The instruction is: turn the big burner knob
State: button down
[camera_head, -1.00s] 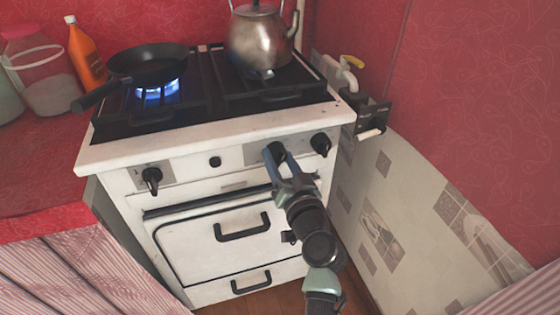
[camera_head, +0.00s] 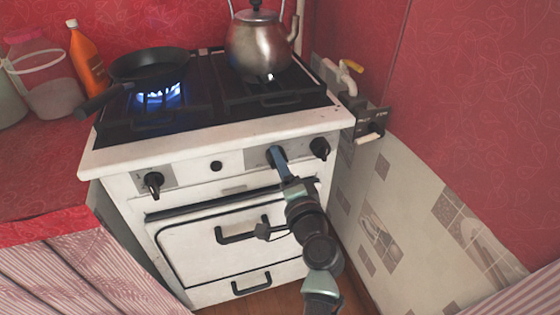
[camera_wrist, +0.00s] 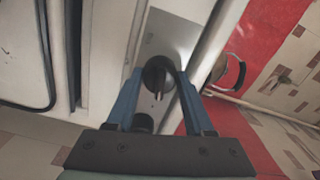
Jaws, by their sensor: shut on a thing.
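A black burner knob (camera_head: 271,155) sits on the stove's front panel, just left of the right-end knob (camera_head: 320,148). My gripper (camera_head: 278,157) reaches up to it from below right, its blue fingers hiding part of it. In the wrist view the same knob (camera_wrist: 157,72) stands between the two blue fingertips of my gripper (camera_wrist: 158,82), one on each side, and the jaws are shut on it. Its ridge lies between the fingers. The head view shows the fingers nearly edge-on. A third knob (camera_head: 153,183) is at the panel's left.
A frying pan (camera_head: 150,64) stands over a blue flame (camera_head: 158,95) at the left. A kettle (camera_head: 258,45) stands on the right grate; a small bright spot shows at its base. The oven handle (camera_head: 243,233) juts out below my gripper. The tiled wall (camera_head: 400,200) is close on the right.

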jog(key=shift+m+p, duration=0.3)
jog(key=shift+m, duration=0.9)
jog(key=shift+c, duration=1.4)
grip_release()
jog(key=shift+r, duration=0.1)
